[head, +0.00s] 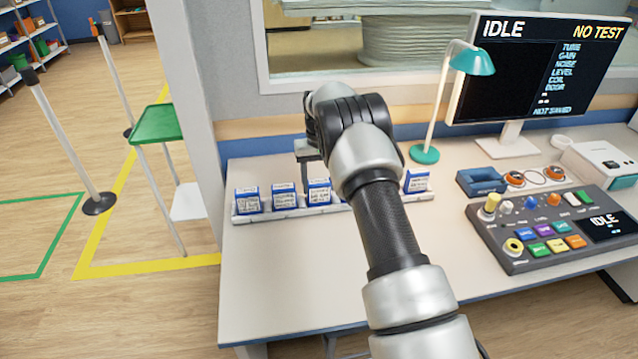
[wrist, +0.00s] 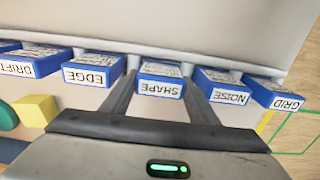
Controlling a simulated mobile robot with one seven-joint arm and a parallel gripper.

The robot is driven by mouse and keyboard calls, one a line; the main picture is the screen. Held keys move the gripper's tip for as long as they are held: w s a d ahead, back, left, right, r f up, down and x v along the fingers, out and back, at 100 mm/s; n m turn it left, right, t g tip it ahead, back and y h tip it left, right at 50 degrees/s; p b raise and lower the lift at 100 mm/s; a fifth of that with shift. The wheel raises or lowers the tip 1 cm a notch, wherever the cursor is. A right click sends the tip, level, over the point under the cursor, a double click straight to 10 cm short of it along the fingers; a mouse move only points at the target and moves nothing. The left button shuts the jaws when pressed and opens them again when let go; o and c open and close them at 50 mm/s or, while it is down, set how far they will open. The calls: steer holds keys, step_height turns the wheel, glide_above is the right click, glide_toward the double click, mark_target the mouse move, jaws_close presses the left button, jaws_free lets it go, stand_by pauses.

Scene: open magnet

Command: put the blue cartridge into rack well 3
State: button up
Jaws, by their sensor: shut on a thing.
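Several blue cartridges with white labels stand in a row along a low white rack (head: 290,213) on the desk. In the wrist view my gripper's (wrist: 160,90) two fingers are closed on the sides of the cartridge labelled SHAPE (wrist: 160,80), which is in line with the others. In the head view this appears to be the third cartridge (head: 319,192) from the left, and my gripper (head: 308,155) is over that area. NOISE (wrist: 228,86) and GRID (wrist: 275,94) lie to its right in the wrist view, EDGE (wrist: 94,72) and DRIFT (wrist: 35,62) to its left. My arm hides part of the rack. Well numbers are not readable.
A teal lamp (head: 425,153) stands behind and right of the rack. A button console (head: 555,228), a blue tray (head: 482,183) and a monitor (head: 540,75) reading IDLE are at the right. The desk (head: 270,275) in front of the rack is clear.

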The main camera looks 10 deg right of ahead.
steer(key=shift+f, duration=0.15)
steer(key=o, duration=1.1)
